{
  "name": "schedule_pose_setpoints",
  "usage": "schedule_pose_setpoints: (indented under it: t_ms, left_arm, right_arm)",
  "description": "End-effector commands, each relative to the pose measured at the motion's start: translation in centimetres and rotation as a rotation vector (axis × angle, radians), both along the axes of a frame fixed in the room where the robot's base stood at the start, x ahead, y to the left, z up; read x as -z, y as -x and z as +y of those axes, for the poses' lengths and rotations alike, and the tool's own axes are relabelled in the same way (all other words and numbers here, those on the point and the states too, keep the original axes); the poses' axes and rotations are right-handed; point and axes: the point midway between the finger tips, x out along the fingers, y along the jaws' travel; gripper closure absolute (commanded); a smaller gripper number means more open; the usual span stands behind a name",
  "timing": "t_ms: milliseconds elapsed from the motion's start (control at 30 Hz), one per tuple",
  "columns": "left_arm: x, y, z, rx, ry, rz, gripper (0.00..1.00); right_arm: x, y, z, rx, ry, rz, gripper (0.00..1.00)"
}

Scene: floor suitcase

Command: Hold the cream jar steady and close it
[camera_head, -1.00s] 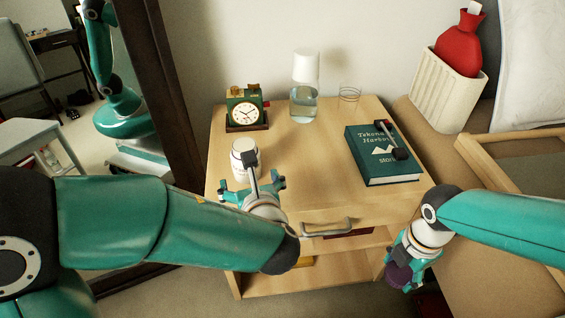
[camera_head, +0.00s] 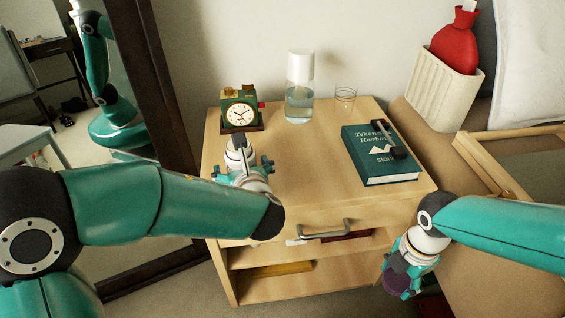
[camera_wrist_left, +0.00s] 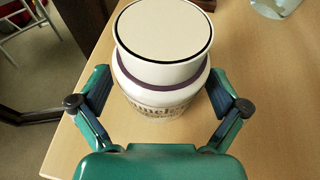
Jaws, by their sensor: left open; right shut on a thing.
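The white cream jar (camera_wrist_left: 165,75) stands upright on the nightstand, with dark lettering, a purple band at its neck and a flat pale top ringed in black. In the head view my left arm largely hides it. My left gripper (camera_head: 242,170) is open at the jar; in the left wrist view its fingers (camera_wrist_left: 158,105) stand either side of the jar's body, with gaps visible. My right gripper (camera_head: 404,272) is shut on a round purple lid (camera_head: 397,284), held low beyond the nightstand's front right corner.
A green clock (camera_head: 240,112) stands just behind the jar. A bottle (camera_head: 299,100), a glass (camera_head: 345,97) and a green book (camera_head: 381,158) with a dark object on it occupy the nightstand (camera_head: 305,185). Its middle is clear. A mirror frame (camera_head: 160,90) rises at left.

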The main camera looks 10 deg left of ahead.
Motion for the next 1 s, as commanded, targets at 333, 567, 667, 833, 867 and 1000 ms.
schedule_pose_setpoints:
  t_ms: [333,567,667,833,867,1000]
  left_arm:
    - [-0.04,-0.09,0.03,0.0,0.0,-0.001,0.01]
    - [-0.05,-0.08,0.0,0.001,0.0,-0.001,0.39]
    - [-0.05,-0.08,-0.01,0.001,0.0,-0.001,0.56]
    - [-0.14,-0.12,-0.01,0.001,0.0,-0.003,0.79]
    - [-0.14,-0.13,-0.04,0.001,0.0,-0.003,0.79]
    - [-0.17,-0.13,-0.06,0.001,0.0,-0.003,0.79]
  right_arm:
    - [-0.03,0.0,-0.01,0.0,0.0,0.0,0.58]
    - [-0.02,0.01,-0.02,0.001,0.0,0.0,0.58]
    - [-0.02,0.01,-0.03,0.001,0.0,0.0,0.58]
    - [-0.03,0.01,-0.04,0.001,0.0,0.0,0.58]
    - [-0.03,0.03,-0.06,0.002,0.0,0.0,0.58]
    - [-0.05,0.04,-0.07,0.002,0.0,0.0,0.58]
